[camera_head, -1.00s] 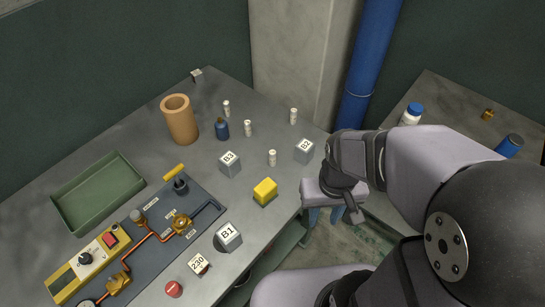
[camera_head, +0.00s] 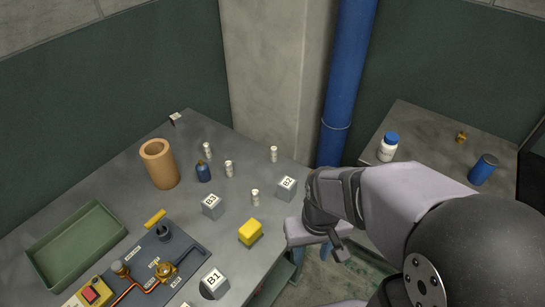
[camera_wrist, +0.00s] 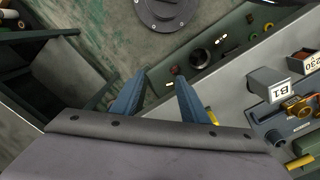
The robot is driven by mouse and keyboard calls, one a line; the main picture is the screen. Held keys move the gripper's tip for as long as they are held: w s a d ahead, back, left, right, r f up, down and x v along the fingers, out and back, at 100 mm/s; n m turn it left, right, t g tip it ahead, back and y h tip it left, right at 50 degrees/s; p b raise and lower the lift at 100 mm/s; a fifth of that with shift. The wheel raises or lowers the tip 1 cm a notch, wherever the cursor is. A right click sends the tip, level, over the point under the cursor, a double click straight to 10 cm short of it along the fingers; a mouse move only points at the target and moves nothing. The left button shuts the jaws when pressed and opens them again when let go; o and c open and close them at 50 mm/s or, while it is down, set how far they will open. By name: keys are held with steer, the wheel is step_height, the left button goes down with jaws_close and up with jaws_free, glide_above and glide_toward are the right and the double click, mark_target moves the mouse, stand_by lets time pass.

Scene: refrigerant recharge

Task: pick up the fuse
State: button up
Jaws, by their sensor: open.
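Several small white cylinders that look like fuses stand upright on the grey bench: one near the B2 block (camera_head: 274,154), one in front of it (camera_head: 255,197), one beside the blue bottle (camera_head: 229,168), and one behind that bottle (camera_head: 207,150). I cannot tell which is meant by the fuse. My gripper (camera_head: 326,250) hangs off the bench's right edge, to the right of the cylinders and apart from them. In the wrist view its blue fingers (camera_wrist: 162,76) are spread and empty, over the floor and a lower shelf.
Blocks B3 (camera_head: 212,206), B2 (camera_head: 287,188) and B1 (camera_head: 214,283), a yellow block (camera_head: 250,231), a blue bottle (camera_head: 203,171) and a tan cup (camera_head: 159,164) stand around the cylinders. A green tray (camera_head: 75,245) is left. A blue pipe (camera_head: 345,85) rises behind the bench.

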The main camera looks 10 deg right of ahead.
steer(key=shift+r, duration=0.15)
step_height(320, 180, up, 5)
steer(key=w+d+f+n+t+h+b, duration=0.15)
steer(key=w+d+t, duration=0.25)
steer(key=w, duration=0.4)
steer(key=w+d+f+t+b, duration=0.3)
steer(key=w+d, duration=0.1)
steer(key=w, duration=0.4)
steer(key=w+a+n+t+y+b, duration=0.1)
steer(key=w+a+n+t+y, duration=0.1)
steer(key=w+a+y, duration=0.1)
steer(key=w+a+n+t+y+b, duration=0.2)
steer(key=w+a+n+t+y, duration=0.1)
steer(key=w+a, duration=0.1)
steer(key=shift+r+t+y+b, duration=0.15)
steer(key=shift+t+y+b, duration=0.1)
steer(key=shift+t+b, duration=0.05)
steer(key=s+a+r+n+y+b, duration=0.2)
steer(key=s+a+r+y, duration=0.1)
steer(key=s+a+y, duration=0.3)
steer(key=y, duration=0.1)
glide_toward(258, 197)
steer(key=w+a, duration=0.2)
steer(key=w, duration=0.1)
steer(key=shift+a+f+t, duration=0.1)
steer(key=shift+a+t, duration=0.05)
steer(key=shift+t, duration=0.15)
steer(key=shift+p+x, duration=1.25)
steer(key=shift+x, duration=2.45)
